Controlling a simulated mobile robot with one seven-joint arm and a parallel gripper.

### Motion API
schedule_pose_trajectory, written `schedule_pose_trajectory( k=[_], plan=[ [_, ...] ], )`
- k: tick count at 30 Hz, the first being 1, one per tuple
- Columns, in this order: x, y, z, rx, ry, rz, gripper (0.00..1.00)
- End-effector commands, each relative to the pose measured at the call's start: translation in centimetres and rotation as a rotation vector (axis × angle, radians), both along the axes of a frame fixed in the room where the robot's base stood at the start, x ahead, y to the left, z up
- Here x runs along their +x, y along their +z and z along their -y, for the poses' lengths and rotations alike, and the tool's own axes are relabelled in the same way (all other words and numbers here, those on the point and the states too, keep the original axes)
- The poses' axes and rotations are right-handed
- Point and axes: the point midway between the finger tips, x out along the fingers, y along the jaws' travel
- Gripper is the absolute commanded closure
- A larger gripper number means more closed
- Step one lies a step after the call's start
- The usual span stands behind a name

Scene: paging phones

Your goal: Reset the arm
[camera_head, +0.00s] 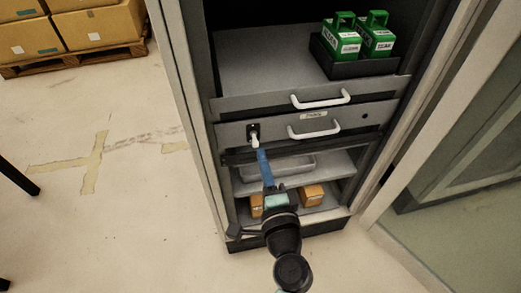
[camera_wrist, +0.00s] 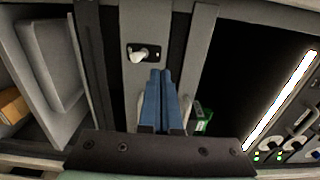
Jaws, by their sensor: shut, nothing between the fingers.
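My gripper (camera_head: 261,153) has blue fingers and points into the front of the cabinet, near a drawer's left end. In the wrist view my gripper (camera_wrist: 161,73) is shut, its two fingers side by side with nothing between them. A white toggle or key on a dark plate (camera_head: 253,134) sits just beyond the fingertips on the drawer front. It also shows in the wrist view, just above the fingertips (camera_wrist: 143,52). I cannot tell whether the fingers touch it. The drawer (camera_head: 350,117) has a white handle (camera_head: 314,131) and looks closed.
Above it is another white handle (camera_head: 320,100). Green labelled cases (camera_head: 343,45) stand in a black tray (camera_head: 360,68) on the upper shelf. Orange boxes (camera_head: 312,195) and a grey tray (camera_head: 245,173) lie lower. The cabinet's left side wall (camera_head: 182,80) is close; open floor (camera_head: 100,220) lies left.

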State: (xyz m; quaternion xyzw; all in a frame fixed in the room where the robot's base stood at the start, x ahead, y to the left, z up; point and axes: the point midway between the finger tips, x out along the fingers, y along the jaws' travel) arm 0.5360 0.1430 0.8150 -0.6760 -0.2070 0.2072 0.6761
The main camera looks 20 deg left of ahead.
Motion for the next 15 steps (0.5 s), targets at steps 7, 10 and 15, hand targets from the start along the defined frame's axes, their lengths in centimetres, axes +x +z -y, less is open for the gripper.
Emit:
schedule_pose_trajectory(
  k=[7, 10, 15],
  plan=[
    [-0.62, 0.05, 0.46, 0.001, -0.001, 0.001, 1.00],
    [-0.61, 0.04, 0.44, 0.001, -0.001, 0.001, 1.00],
    [-0.59, 0.03, 0.43, 0.000, -0.001, 0.000, 1.00]
  ],
)
